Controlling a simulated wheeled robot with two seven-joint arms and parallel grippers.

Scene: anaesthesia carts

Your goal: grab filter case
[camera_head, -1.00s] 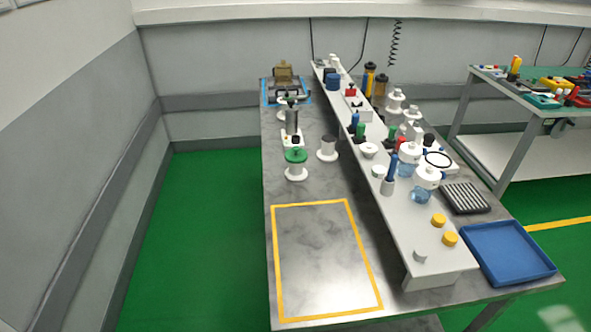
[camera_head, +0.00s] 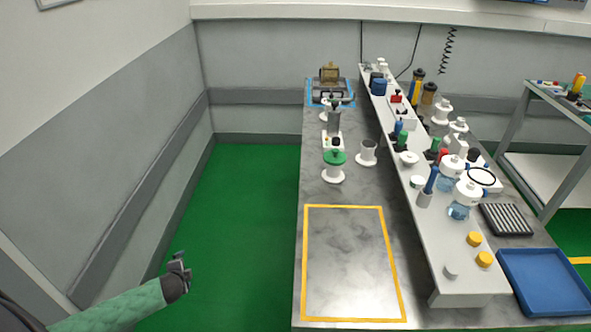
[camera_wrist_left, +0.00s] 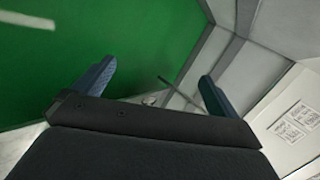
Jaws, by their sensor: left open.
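No thing in view can be told for sure as the filter case. Two clear bluish vessels with white caps, a front one (camera_head: 461,205) and a rear one (camera_head: 451,168), stand on the long white raised shelf (camera_head: 446,240) on the bench. My left gripper (camera_head: 180,262) is over the green floor, left of the bench and well apart from everything on it. In the left wrist view its two dark fingers (camera_wrist_left: 153,85) are spread, with nothing between them. My right gripper is not in view.
The metal bench (camera_head: 350,196) has a yellow-outlined area (camera_head: 352,262) that is bare. White spools, one with a green top (camera_head: 334,163), stand behind it. A blue tray (camera_head: 545,282) and a dark ribbed rack (camera_head: 506,219) lie to the right. A grey wall (camera_head: 100,140) runs along the left.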

